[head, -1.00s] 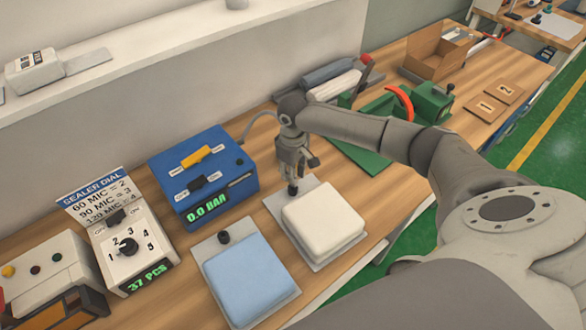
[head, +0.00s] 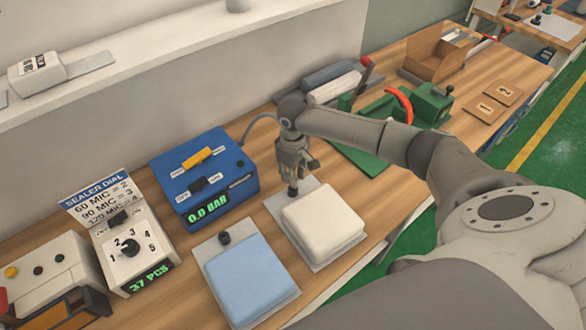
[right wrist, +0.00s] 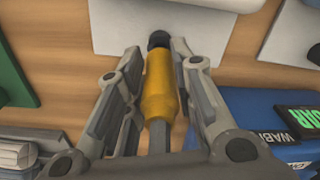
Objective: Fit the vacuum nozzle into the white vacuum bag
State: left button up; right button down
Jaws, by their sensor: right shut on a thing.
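The white vacuum bag (head: 325,222) lies flat on the bench, a plump white pad on a thin grey sheet. My right gripper (head: 294,182) points down at the far left edge of that bag. In the right wrist view my right gripper (right wrist: 158,62) is shut on the yellow vacuum nozzle (right wrist: 160,85). The nozzle's dark tip (right wrist: 158,40) is over the edge of the bag's pale sheet (right wrist: 110,27); I cannot tell whether it is inside the bag. In the head view the fingers hide the nozzle. My left gripper is not in view.
A blue pump box (head: 205,178) with a hose stands left of my right gripper. A light blue bag (head: 250,278) with a dark port lies left of the white one. A sealer dial box (head: 130,250) stands farther left. A green fixture (head: 365,160) is behind my right arm.

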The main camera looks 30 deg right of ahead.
jog(key=shift+f+b, duration=0.4)
jog(key=shift+f, duration=1.05)
dwell(0.5)
jog(key=c, duration=1.1)
grip_release()
jog(key=shift+c, duration=0.2)
jog(key=shift+r, duration=0.2)
notch_tip(320, 180, up, 12)
jog(key=shift+f, duration=0.25)
